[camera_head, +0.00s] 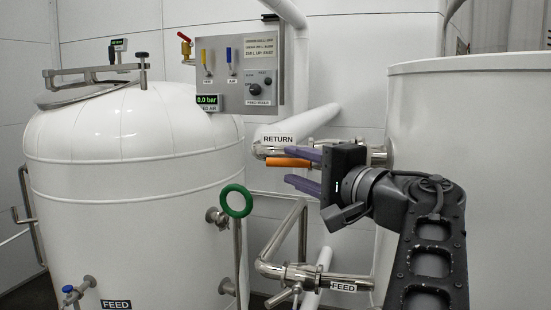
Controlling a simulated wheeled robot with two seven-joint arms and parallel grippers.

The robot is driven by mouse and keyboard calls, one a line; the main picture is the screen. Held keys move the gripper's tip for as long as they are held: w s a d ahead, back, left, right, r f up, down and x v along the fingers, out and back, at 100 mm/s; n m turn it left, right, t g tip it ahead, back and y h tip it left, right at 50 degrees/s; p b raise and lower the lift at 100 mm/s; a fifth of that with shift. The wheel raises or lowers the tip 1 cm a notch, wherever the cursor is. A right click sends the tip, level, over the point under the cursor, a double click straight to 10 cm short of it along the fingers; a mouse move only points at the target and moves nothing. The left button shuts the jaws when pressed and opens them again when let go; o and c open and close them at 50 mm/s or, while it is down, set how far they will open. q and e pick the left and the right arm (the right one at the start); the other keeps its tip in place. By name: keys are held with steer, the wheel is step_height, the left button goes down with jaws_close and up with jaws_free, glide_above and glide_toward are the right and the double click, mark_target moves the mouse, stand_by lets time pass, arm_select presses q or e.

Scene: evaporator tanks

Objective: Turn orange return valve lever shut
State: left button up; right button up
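The orange return valve lever (288,162) lies roughly level, just below the steel return pipe (265,150) under the RETURN label (278,139). It runs about along the pipe. The lever shows between the fingertips, closer to the upper finger. I cannot tell whether they touch. The gripper hides the lever's right part and the valve body.
A white feed tank (130,190) stands at left and another white tank (480,130) at right, close behind my arm. A control panel (240,75) hangs above. A green ring handle (236,201) and the feed pipe (300,276) are lower down.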

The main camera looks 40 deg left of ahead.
mark_target(275, 159)
arm_select(q)
steer(key=p+x, duration=0.1)
steer(key=x, duration=0.4)
steer(key=shift+a+r, duration=0.1)
steer(key=shift+a, duration=0.1)
steer(key=shift+w+a+p, duration=0.2)
steer(key=shift+a+p, duration=0.15)
steer(key=shift+a, duration=0.25)
jaws_close()
stand_by(0.7)
